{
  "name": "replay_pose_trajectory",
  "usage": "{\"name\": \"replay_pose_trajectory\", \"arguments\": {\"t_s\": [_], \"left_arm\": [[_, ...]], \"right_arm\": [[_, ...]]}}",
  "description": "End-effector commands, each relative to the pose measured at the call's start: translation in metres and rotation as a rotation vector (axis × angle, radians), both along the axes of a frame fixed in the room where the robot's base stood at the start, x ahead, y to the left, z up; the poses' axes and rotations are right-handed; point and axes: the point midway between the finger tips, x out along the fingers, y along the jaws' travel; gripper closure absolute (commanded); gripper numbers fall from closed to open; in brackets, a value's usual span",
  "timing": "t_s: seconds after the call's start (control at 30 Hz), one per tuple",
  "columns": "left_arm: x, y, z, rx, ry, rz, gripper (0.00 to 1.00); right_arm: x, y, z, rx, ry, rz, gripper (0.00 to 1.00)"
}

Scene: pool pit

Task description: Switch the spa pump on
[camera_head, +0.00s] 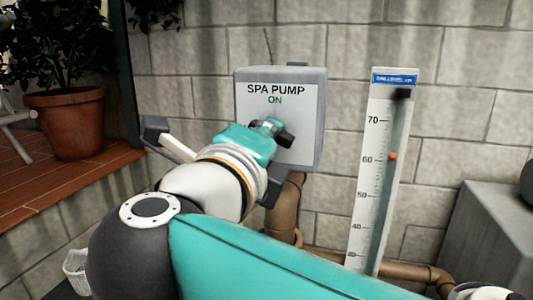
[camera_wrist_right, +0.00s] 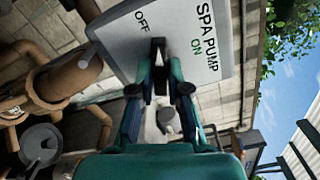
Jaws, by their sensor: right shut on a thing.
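The spa pump switch box (camera_head: 308,125) is a grey box on the block wall, with a white face lettered SPA PUMP and ON. In the right wrist view the box (camera_wrist_right: 228,35) also shows the word OFF, at the other side from SPA PUMP. My right gripper (camera_head: 272,130) is at the front of the box, below the word ON. In the wrist view the gripper (camera_wrist_right: 158,78) has its dark fingertips close together at the box face, shut on the switch handle. The fingers mostly hide the handle, so I cannot tell its exact position. My left gripper is not in view.
A tall gauge board (camera_head: 370,185) stands right of the box. Brown pipes (camera_head: 284,215) run below the box and along the wall's foot. A potted plant (camera_head: 68,122) stands on the tiled ledge at left. A grey block (camera_head: 485,240) is at right.

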Motion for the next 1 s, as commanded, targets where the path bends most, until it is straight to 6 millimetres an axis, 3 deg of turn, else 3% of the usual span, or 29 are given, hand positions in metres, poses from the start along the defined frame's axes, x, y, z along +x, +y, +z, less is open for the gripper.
{"name": "replay_pose_trajectory", "arguments": {"t_s": [0.03, 0.37, 0.7, 0.83, 1.0], "left_arm": [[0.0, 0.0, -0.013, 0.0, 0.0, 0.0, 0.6], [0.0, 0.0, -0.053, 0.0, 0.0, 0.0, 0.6], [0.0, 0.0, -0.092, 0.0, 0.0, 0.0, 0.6], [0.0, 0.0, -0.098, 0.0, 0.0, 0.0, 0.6], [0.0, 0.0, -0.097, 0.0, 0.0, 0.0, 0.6]], "right_arm": [[0.0, 0.001, -0.011, 0.054, -0.008, 0.0, 1.0], [0.0, 0.002, -0.011, 0.47, -0.14, 0.0, 1.0], [0.001, 0.003, -0.011, 1.014, -0.312, -0.002, 1.0], [0.001, 0.003, -0.008, 1.174, -0.362, -0.003, 1.0], [0.001, 0.003, -0.005, 1.216, -0.374, -0.004, 1.0]]}}
